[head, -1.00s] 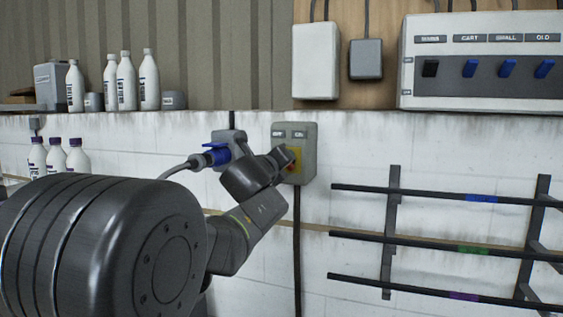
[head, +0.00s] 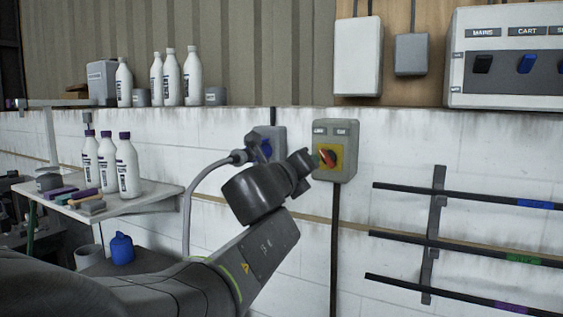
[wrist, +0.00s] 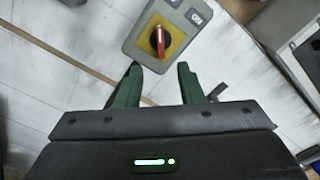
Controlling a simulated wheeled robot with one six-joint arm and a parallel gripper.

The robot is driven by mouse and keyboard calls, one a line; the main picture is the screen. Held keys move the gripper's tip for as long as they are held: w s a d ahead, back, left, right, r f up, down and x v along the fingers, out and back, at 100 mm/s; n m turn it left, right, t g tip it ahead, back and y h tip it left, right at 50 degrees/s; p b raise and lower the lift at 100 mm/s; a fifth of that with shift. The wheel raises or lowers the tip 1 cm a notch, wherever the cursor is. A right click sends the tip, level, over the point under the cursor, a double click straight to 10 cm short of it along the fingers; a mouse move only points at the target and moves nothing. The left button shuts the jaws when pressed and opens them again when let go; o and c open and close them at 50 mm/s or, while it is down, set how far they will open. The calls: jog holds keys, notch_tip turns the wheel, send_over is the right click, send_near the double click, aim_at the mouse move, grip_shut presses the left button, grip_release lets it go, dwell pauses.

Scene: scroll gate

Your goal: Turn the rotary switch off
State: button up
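The rotary switch is a grey wall box (head: 347,172) with a yellow plate and a red knob (head: 328,158). Two small labels sit above the plate; the right one reads ON in the wrist view. My gripper (head: 314,160) is just left of the knob in the head view, its fingertips partly hidden. In the wrist view my gripper (wrist: 159,70) is open, with its two green fingers apart and nothing between them. The red knob (wrist: 160,41) lies beyond the fingertips, roughly centred between them, with its bar nearly upright in the picture.
A grey socket box (head: 267,142) with a blue part and a cable is just left of the switch. Black rails (head: 432,240) stick out at the lower right. Bottles (head: 126,165) stand on a shelf at left. A breaker panel (head: 500,80) is at upper right.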

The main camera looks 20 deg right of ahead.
aim_at(324, 157)
jog(key=shift+v, duration=0.9)
jog(key=shift+w+d, duration=0.1)
jog(key=shift+d, duration=0.05)
jog(key=x, duration=1.3)
jog(key=shift+w+d, duration=0.15)
jog(key=shift+d, duration=0.1)
jog(key=shift+a, duration=0.1)
